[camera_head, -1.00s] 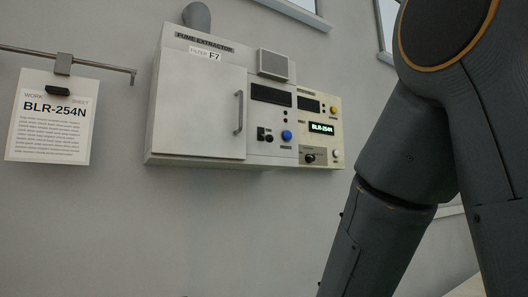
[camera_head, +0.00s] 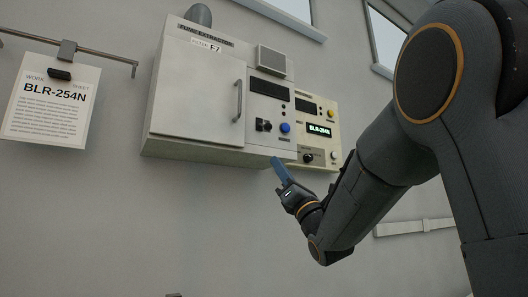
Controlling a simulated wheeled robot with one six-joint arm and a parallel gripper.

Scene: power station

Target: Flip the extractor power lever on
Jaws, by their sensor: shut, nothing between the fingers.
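The fume extractor (camera_head: 200,95) is a pale wall-mounted box with a closed door and a control panel at its right. A small black lever or switch (camera_head: 264,125) sits on that panel, left of a blue button (camera_head: 285,128). It is too small to tell its position or read its label. My gripper (camera_head: 277,162) has blue fingers that point up and left. It is shut and empty, at the lower edge of the extractor box, below and slightly right of the black lever. I cannot tell whether it touches the box.
The door handle (camera_head: 238,100) stands out left of the lever. A work sheet (camera_head: 50,100) hangs from a rail at the left. The wall below is clear.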

